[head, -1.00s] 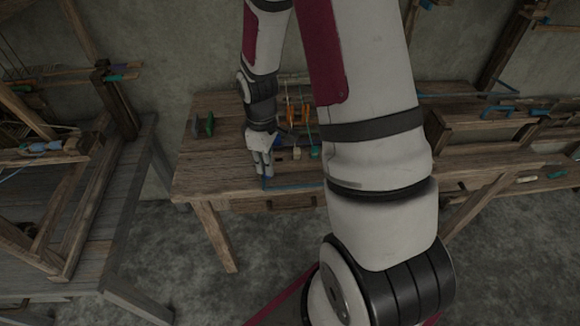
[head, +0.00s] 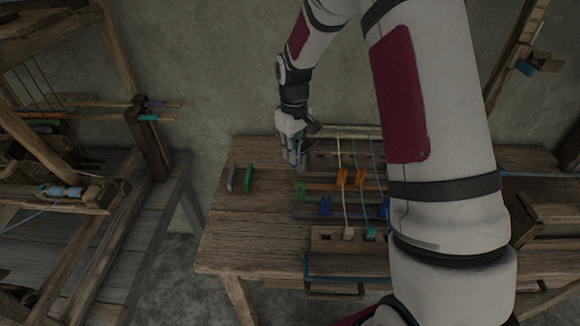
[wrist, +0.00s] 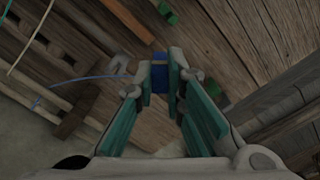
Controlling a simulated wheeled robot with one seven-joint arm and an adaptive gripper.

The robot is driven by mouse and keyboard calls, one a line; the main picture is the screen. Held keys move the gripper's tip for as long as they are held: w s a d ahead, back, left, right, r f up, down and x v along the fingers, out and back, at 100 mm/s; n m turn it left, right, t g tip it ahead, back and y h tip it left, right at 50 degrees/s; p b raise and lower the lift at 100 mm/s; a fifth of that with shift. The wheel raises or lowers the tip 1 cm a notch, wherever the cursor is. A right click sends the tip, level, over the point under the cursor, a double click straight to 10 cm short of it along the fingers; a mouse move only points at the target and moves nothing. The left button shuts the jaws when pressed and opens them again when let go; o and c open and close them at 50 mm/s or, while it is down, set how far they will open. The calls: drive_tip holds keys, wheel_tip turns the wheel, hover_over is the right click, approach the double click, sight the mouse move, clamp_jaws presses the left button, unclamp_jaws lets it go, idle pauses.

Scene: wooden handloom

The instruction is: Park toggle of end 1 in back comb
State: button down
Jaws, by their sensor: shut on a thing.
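My gripper (head: 297,160) hangs at the back of the wooden table, at the left end of the back comb (head: 318,160). In the wrist view my gripper (wrist: 160,84) is shut on a blue toggle (wrist: 159,68). A blue thread (wrist: 88,77) runs left from it, past a slotted wooden piece (wrist: 68,112) that seems to be the back comb. The toggle is apart from that piece. A white toggle (head: 348,233) and a teal toggle (head: 371,234) sit at the front wooden block. My arm hides the right part of the setup.
Orange clips (head: 342,178) and a blue clip (head: 325,206) stand on bars between the two wooden pieces, with threads above them. A green piece (head: 249,178) and a grey piece (head: 231,179) stand to the left. The table's left front (head: 245,235) is clear. A loom stands at far left.

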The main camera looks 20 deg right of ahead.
drive_tip(key=w+d+r+n+b, duration=0.2)
drive_tip(key=w+d+n, duration=0.7)
drive_tip(key=d, duration=0.5)
drive_tip(key=shift+w+d+f+b, duration=0.1)
drive_tip(key=shift+f+b, duration=0.35)
drive_tip(key=shift+f, duration=1.65)
drive_tip(key=shift+w+d+f+b, duration=0.1)
drive_tip(key=shift+f+b, duration=0.35)
drive_tip(key=shift+f, duration=1.65)
drive_tip(key=shift+f+b, duration=0.65)
drive_tip(key=shift+f, duration=1.15)
drive_tip(key=c, duration=1.6)
unclamp_jaws()
